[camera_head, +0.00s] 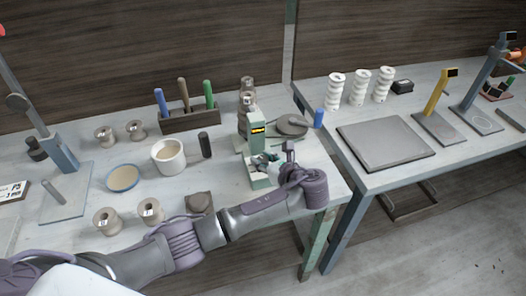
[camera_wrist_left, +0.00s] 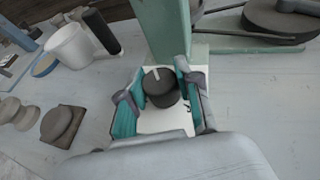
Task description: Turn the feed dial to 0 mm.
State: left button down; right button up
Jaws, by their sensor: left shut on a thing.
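The feed dial (camera_wrist_left: 161,90) is a dark round knob with a white pointer line, on a pale plate at the foot of a green machine (camera_head: 254,130). In the left wrist view the pointer line lies toward the machine's column. My left gripper (camera_head: 266,163) reaches the dial from the front; its teal-padded fingers (camera_wrist_left: 158,86) are shut on the dial from both sides. The plate's scale marks are mostly hidden or too small to read. The machine has a small lit display (camera_head: 257,131), not legible. In the head view the fingers mostly hide the dial. My right gripper is not in view.
A tool rack (camera_head: 190,118) is behind. A second table (camera_head: 375,185) is to the right.

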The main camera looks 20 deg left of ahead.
pick_arm(q)
jog(key=shift+d+n+g+y, duration=0.1)
jog(key=shift+n+g+y, duration=0.4)
jog(key=shift+n+g, duration=0.45)
jog(key=shift+n+g+y, duration=0.5)
jog(key=shift+n+g, duration=0.35)
jog(key=shift+g, duration=0.2)
jog(key=shift+f+n+g+b, duration=0.15)
jog(key=shift+n+g+b, duration=0.7)
jog(key=shift+g, duration=0.25)
jog(key=shift+n+g+y+b, duration=0.4)
jog(key=shift+n+g+b, duration=0.85)
jog(key=shift+n+g, duration=0.35)
jog(key=c, duration=0.8)
grip_release()
jog(key=shift+o, duration=0.2)
